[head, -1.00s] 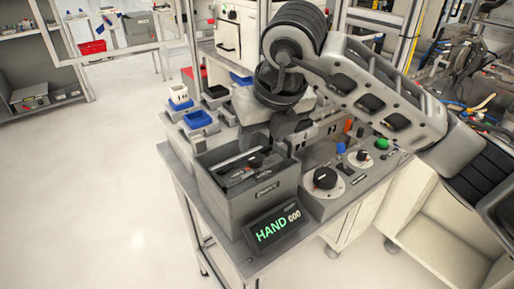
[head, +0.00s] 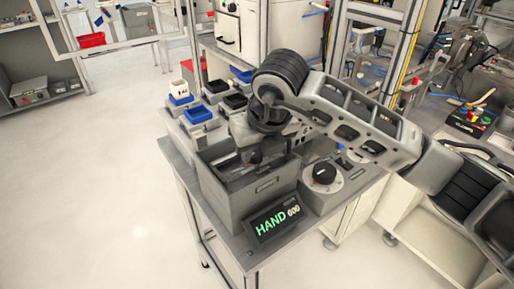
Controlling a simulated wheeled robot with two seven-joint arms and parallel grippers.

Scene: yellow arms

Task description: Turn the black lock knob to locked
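A black knob (head: 324,173) sits on a round pale dial plate on the bench panel, right of the grey open-topped box (head: 262,186). Whether this is the lock knob I cannot tell; the smaller controls behind it are mostly covered by my arm. My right gripper (head: 250,155) hangs pointing down at the box's opening, left of the black knob and apart from it. Its fingertips are dark and merge with the box's contents, so I cannot tell if they are open or hold anything. My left gripper is not in view.
A display (head: 273,221) reading "HAND 000" stands at the bench's front corner. Blue and black trays (head: 198,115) line the bench's left side. My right arm crosses above the panel from the right. The floor on the left is clear.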

